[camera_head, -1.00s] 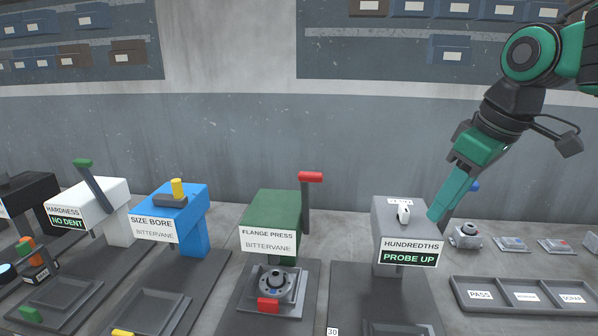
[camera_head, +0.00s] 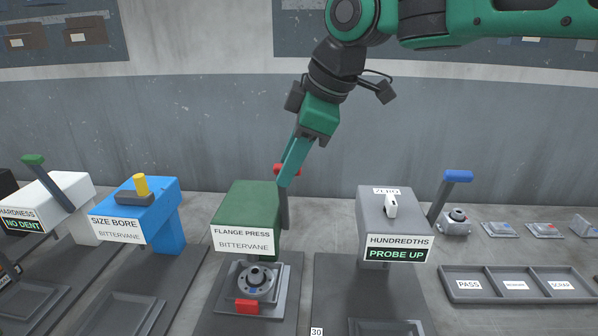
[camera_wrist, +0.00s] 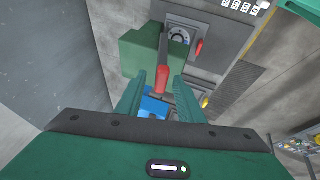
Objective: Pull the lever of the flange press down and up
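The flange press (camera_head: 252,205) is a dark green block on a grey base, labelled FLANGE PRESS. Its lever is a dark bar with a red handle (camera_head: 294,170), raised at the press's right side. A round grey flange (camera_head: 256,279) sits in the fixture below, with a red block (camera_head: 247,307) in front. My gripper (camera_head: 285,183) points down at the lever, its fingers overlapping the handle in the head view. In the wrist view the fingers (camera_wrist: 158,98) are apart, with the red handle (camera_wrist: 162,80) between them. Contact cannot be told.
The blue size bore machine (camera_head: 150,205) and white hardness tester (camera_head: 60,195) stand left. The grey hundredths gauge (camera_head: 385,212), reading PROBE UP, stands right with its blue-handled lever (camera_head: 457,176). A three-compartment tray (camera_head: 520,300) lies further right, several parts behind it.

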